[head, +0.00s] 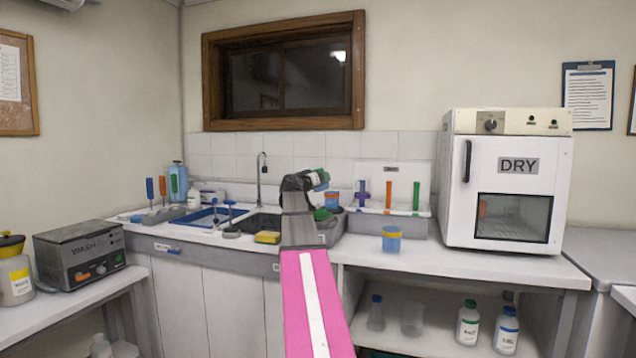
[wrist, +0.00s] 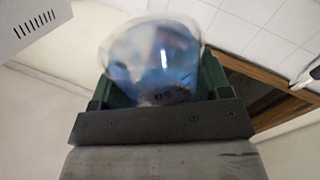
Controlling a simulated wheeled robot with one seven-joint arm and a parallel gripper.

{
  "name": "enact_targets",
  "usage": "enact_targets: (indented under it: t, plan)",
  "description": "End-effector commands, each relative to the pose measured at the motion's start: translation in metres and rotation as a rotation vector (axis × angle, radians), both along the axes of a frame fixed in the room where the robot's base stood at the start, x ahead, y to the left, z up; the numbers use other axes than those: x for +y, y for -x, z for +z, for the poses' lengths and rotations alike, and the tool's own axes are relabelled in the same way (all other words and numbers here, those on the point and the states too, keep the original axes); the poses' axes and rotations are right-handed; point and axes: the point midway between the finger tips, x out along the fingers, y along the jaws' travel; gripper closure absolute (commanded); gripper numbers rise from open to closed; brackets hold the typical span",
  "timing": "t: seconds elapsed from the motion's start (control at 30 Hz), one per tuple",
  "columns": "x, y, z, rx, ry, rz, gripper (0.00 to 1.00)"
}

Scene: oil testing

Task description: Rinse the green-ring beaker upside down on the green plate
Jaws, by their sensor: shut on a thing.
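My gripper (head: 318,180) is raised over the counter near the sink. In the wrist view its green fingers (wrist: 158,85) are shut on a clear beaker (wrist: 155,55) with a bluish tint. No green ring can be made out on this beaker; in the head view it is small and mostly hidden by the gripper. A green round piece (head: 322,214), perhaps the green plate, shows below my gripper at the right side of the sink. My arm hides part of that area.
Purple, orange and green posts (head: 415,196) rise from a grey rack. A yellow sponge (head: 267,237) lies before the sink (head: 262,222). The DRY oven (head: 510,180) stands right.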

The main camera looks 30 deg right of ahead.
Motion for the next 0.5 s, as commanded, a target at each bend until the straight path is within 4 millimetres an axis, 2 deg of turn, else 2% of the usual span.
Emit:
enact_targets:
  t: [0.5]
  plan:
    - [-0.0005, 0.0010, 0.0012, 0.536, 0.264, 0.000, 0.55]
